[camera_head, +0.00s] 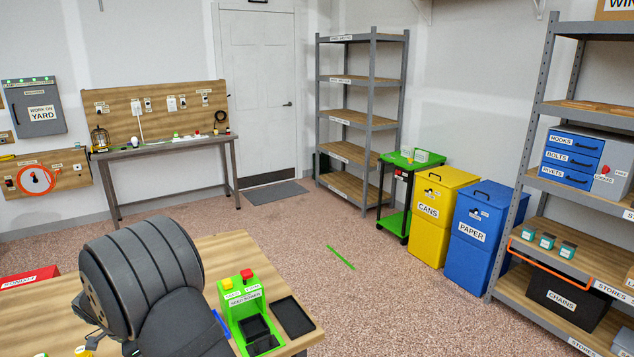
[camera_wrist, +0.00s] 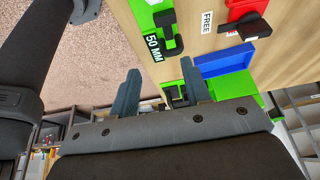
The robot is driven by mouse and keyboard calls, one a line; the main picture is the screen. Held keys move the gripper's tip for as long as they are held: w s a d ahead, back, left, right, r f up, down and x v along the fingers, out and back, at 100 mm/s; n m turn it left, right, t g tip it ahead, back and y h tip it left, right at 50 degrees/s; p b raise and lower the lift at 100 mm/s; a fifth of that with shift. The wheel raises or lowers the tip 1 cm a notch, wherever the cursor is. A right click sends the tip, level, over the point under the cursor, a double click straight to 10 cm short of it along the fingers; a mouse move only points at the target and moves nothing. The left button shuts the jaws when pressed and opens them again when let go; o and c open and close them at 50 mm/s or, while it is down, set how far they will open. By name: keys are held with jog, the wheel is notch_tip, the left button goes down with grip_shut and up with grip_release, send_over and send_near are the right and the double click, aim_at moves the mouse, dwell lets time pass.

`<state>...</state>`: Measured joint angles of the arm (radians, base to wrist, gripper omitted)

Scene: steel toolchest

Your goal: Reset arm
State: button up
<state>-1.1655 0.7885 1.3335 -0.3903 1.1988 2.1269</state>
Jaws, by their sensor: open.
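My gripper (camera_wrist: 160,88) shows in the wrist view with its two blue-grey fingers apart and nothing between them. Its fingertips point toward the wooden bench (camera_wrist: 118,15) and green parts at its edge. In the head view my dark grey arm bulks over the bench (camera_head: 205,250) at the lower left, and my fingers cannot be made out there.
The head view shows a green button box (camera_head: 250,310) and black tray (camera_head: 293,316) beside my arm. Open floor (camera_head: 300,225) lies beyond.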

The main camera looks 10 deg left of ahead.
jog(key=w+d+r+n, duration=0.1)
jog(key=w+d+r, duration=0.1)
jog(key=w+d, duration=0.6)
jog(key=w+d+r, duration=0.1)
jog(key=w+d, duration=0.3)
jog(key=d, duration=0.7)
jog(key=s+a+f, duration=0.1)
jog(key=a+f, duration=0.1)
jog(key=a, duration=0.1)
jog(key=s+a+f, duration=0.1)
jog(key=a+f, duration=0.1)
jog(key=a, duration=0.1)
jog(key=s+a+f, duration=0.1)
jog(key=a+f, duration=0.1)
jog(key=a, duration=0.2)
jog(key=shift+f, duration=0.25)
jog(key=shift+s+a+f, duration=0.1)
jog(key=shift+a+f, duration=0.15)
jog(key=shift+f, duration=1.5)
